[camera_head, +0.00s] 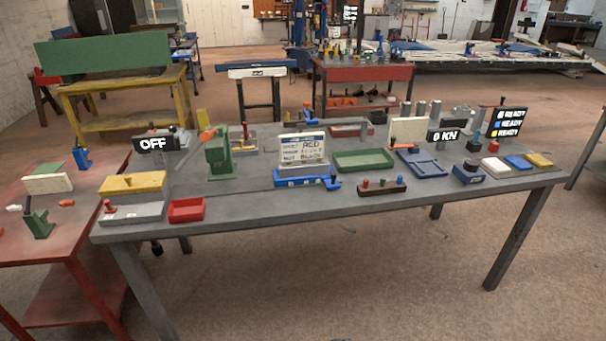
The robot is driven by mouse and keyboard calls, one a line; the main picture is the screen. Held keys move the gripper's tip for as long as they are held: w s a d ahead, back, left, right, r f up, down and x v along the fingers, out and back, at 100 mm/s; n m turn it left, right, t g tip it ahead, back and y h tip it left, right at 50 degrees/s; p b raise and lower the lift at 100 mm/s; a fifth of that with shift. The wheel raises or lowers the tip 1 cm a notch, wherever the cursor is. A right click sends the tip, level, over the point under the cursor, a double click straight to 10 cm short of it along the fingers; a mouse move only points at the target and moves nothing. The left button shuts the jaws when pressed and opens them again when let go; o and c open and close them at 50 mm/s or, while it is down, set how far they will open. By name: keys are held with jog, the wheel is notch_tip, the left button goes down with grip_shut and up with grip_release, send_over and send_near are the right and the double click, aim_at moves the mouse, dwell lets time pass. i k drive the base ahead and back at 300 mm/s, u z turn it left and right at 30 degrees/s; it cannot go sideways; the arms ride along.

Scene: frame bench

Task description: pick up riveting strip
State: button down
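I cannot tell for sure which thing is the riveting strip. Another cream plate (409,130) stands upright at the back right of the grey bench, behind a blue fixture (420,163). A dark block with small coloured pegs (381,187) lies at the bench's front middle. My gripper is not in view.
Displays read OFF (155,142) and 0 KN (444,135). The floor in front is clear.

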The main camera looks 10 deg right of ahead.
aim_at(316, 165)
jog(key=u, duration=0.05)
jog(key=i, duration=0.9)
jog(key=z, duration=0.85)
jog(key=k, duration=0.1)
jog(key=u, duration=2.95)
